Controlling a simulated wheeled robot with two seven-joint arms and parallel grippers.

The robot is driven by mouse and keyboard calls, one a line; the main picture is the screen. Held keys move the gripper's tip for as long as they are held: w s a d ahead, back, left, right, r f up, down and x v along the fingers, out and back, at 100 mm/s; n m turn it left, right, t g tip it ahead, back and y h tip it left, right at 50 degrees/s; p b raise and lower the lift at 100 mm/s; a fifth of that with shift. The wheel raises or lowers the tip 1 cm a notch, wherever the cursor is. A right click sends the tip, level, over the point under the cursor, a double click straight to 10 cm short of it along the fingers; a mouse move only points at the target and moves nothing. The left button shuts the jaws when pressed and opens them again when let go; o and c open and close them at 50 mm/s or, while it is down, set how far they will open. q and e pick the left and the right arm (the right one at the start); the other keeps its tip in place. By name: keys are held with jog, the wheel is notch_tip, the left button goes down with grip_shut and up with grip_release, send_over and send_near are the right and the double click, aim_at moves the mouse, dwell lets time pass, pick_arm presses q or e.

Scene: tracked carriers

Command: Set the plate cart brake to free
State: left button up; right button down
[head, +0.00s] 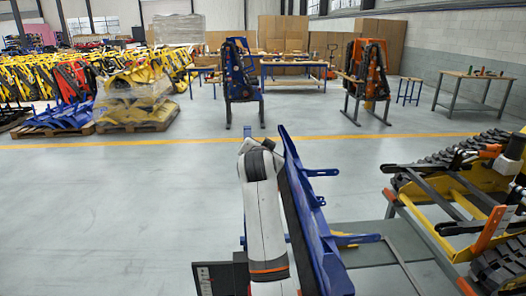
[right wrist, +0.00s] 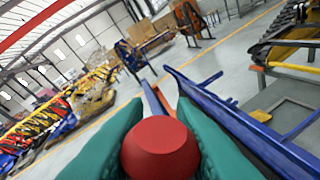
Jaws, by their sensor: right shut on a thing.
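In the right wrist view, the two green fingers of my right gripper (right wrist: 158,124) are closed around a round red knob (right wrist: 160,148). I take the knob to be the brake handle; its lever and linkage are hidden. A tall blue frame with a dark face, which looks like the plate cart (head: 308,215), stands just right of my white and grey arm in the head view. Its long blue edge also shows in the right wrist view (right wrist: 232,118). The head view does not show my right fingers or the knob. My left gripper is in neither view.
A tracked carrier (head: 470,185) with yellow and orange parts stands close on the right, beside a grey platform (head: 385,240). Blue arms stick out from the cart toward it. The floor (head: 110,220) on the left is clear. Workbenches and loaded pallets stand farther back.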

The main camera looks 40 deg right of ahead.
jog(key=c, duration=1.2)
grip_release()
jog(key=b+v, duration=0.2)
jog(key=v, duration=1)
jog(key=shift+b, duration=0.4)
jog(key=shift+f, duration=0.1)
